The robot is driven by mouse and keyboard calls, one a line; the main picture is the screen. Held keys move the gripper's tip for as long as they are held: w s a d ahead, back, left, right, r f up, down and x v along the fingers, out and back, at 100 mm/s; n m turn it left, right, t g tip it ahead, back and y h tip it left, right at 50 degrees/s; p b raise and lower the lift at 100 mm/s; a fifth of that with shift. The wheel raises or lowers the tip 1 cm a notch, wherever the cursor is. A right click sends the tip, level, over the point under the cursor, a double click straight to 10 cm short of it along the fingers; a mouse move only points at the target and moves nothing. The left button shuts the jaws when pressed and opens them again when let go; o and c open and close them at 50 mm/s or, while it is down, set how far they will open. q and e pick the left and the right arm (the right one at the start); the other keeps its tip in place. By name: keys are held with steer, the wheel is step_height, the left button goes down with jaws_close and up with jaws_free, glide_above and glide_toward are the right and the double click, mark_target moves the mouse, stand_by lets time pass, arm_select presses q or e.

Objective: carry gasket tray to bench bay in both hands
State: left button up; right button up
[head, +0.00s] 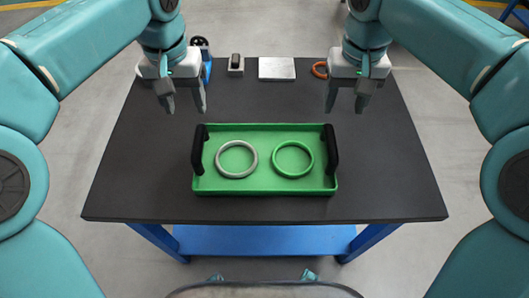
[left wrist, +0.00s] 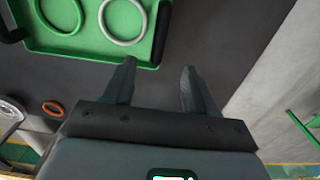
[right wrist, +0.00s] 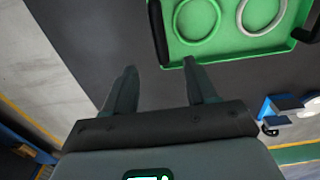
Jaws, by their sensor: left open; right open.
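The gasket tray (head: 265,185) is green and shallow with a black handle at each end, and lies on the dark bench top. The left handle (head: 199,149) and right handle (head: 331,149) stand upright. A pale grey ring (head: 219,165) and a green ring (head: 278,168) lie flat in it. My left gripper (head: 186,108) is open and empty, above and behind the left handle. My right gripper (head: 345,106) is open and empty, above and behind the right handle. The left wrist view shows the tray (left wrist: 85,48) beyond the fingers; the right wrist view also shows it (right wrist: 225,52).
The bench top (head: 130,190) has clear room around the tray. Along its back edge are a blue item with a black wheel (head: 203,55), a small grey block (head: 236,65), a silver plate (head: 277,69) and an orange ring (head: 320,70). A blue lower shelf (head: 264,240) shows below.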

mark_target(197, 139)
arm_select(q)
step_height(197, 139, down, 16)
steer(key=shift+r, duration=0.2)
arm_select(e)
step_height(197, 139, down, 16)
steer(key=shift+r, duration=0.2)
arm_select(q)
jaws_close()
arm_select(e)
jaws_close()
arm_select(q)
steer(key=shift+r, duration=0.1)
arm_select(e)
steer(key=shift+r, duration=0.1)
